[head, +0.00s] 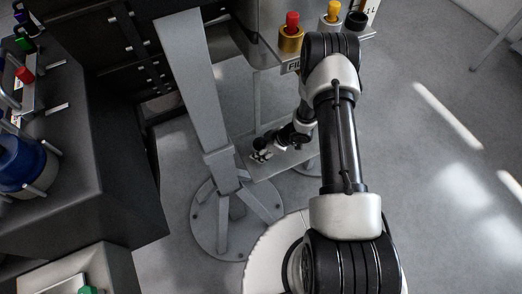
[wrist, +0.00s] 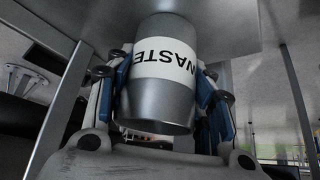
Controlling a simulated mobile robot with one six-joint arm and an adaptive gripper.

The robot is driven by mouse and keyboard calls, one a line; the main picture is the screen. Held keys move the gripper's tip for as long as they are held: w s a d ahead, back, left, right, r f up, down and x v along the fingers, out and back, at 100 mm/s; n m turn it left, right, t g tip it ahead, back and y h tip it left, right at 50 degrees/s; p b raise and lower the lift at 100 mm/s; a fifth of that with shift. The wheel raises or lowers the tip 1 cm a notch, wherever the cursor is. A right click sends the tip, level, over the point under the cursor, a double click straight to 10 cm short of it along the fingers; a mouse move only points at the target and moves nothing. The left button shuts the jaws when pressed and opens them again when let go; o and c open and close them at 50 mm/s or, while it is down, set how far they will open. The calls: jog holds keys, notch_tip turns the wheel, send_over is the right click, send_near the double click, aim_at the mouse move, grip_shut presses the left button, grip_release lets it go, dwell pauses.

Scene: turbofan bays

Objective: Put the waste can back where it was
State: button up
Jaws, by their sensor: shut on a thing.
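The waste can (wrist: 160,100) is a grey metal cylinder with a white band reading WASTE, which appears upside down in the wrist view. My gripper (wrist: 163,78) is shut on it, with blue-padded fingers on both sides of the can. One end of the can meets or lies close to a flat grey plate (wrist: 225,25) at the top of that view; I cannot tell whether they touch. In the head view my gripper (head: 262,153) is low, over the small lower shelf (head: 285,160) of a grey stand. The can cannot be made out there.
A grey post (head: 195,80) with a round foot (head: 218,235) stands left of my arm. An upper shelf holds a red-topped can (head: 291,35), a yellow-topped can (head: 331,14) and a dark one (head: 355,22). A dark bench (head: 105,190) stands left. Floor at right is open.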

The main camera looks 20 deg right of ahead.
jog(key=shift+r, duration=0.1)
jog(key=shift+f, duration=0.2)
jog(key=o, duration=1.3)
jog(key=shift+d+r, duration=0.15)
jog(key=shift+r, duration=0.35)
jog(key=p+v, duration=0.4)
jog(key=v, duration=0.7)
jog(key=shift+s+d+r, duration=0.1)
jog(key=shift+s, duration=0.1)
